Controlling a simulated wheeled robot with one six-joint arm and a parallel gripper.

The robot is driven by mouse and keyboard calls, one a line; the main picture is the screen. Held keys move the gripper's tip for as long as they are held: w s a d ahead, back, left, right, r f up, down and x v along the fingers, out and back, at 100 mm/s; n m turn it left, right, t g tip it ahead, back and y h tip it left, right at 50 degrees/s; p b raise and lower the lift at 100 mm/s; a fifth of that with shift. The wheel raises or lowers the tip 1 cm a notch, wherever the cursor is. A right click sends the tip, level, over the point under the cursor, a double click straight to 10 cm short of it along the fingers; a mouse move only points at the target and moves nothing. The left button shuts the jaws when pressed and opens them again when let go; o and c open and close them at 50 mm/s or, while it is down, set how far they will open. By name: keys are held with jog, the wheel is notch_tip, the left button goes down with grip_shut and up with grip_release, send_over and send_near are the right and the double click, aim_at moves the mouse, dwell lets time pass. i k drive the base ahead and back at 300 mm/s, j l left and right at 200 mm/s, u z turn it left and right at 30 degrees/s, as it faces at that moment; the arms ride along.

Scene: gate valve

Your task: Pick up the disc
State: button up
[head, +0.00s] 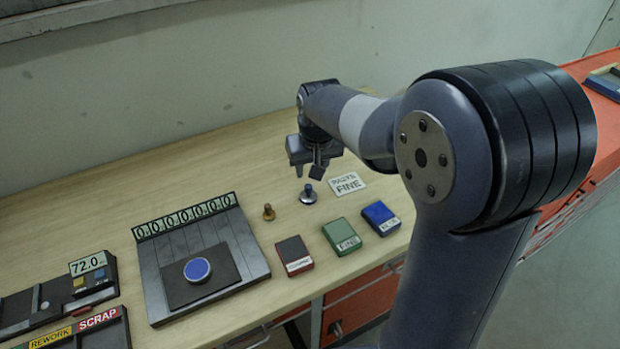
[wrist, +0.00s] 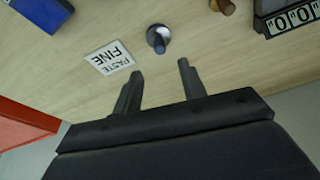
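A small silver round piece (head: 308,195) with a broad base and a dark blue-looking knob stands upright on the wooden bench; it also shows in the wrist view (wrist: 158,39). A round blue disc with a pale rim (head: 198,269) lies flat on a dark pad at the left. I cannot tell for certain which of the two is the task's disc. My gripper (head: 308,174) hangs above and slightly behind the silver piece in the head view. In the wrist view its two fingers (wrist: 161,68) are apart with nothing between them, and the silver piece lies beyond their tips.
A brass peg (head: 268,212) stands left of the silver piece. A white card reading FINE (head: 347,184) lies to its right. Red (head: 293,255), green (head: 341,236) and blue (head: 380,218) boxes line the front. A counter display (head: 184,216) stands left. Wall behind.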

aim_at(198, 271)
jog(key=u, duration=1.6)
jog(key=j+z, duration=0.25)
jog(key=k+j, duration=0.05)
